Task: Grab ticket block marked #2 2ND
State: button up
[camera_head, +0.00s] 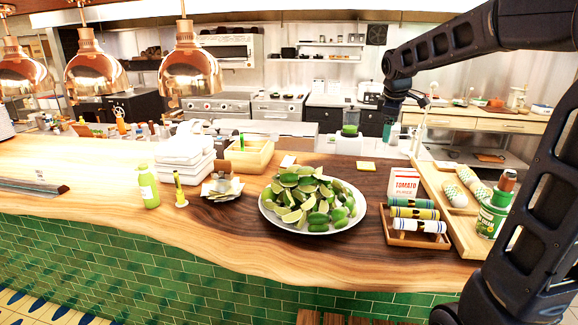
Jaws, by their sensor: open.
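No marking #2 2ND can be read on anything in the head view. A small pale yellow block (366,165) lies flat on the wooden counter behind the lime plate, and a whitish card or block (288,161) lies to its left. I cannot tell whether either is the ticket block. My gripper (387,138) hangs at the end of my black arm, behind and to the right of the yellow block. It looks small, open and empty, apart from the things on the counter.
A plate of limes (333,229) fills the counter's middle. White containers (187,165) and a green bottle (148,188) stand left. Copper lamps (190,72) hang above.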

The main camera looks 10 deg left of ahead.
jog(key=w+a+f+n, duration=0.1)
jog(key=w+a+n, duration=0.3)
jog(key=w+a, duration=0.3)
jog(key=n, duration=1.5)
send_near(289, 160)
jog(key=shift+x, duration=5.1)
jog(key=shift+r, duration=0.1)
jog(key=c, duration=1.1)
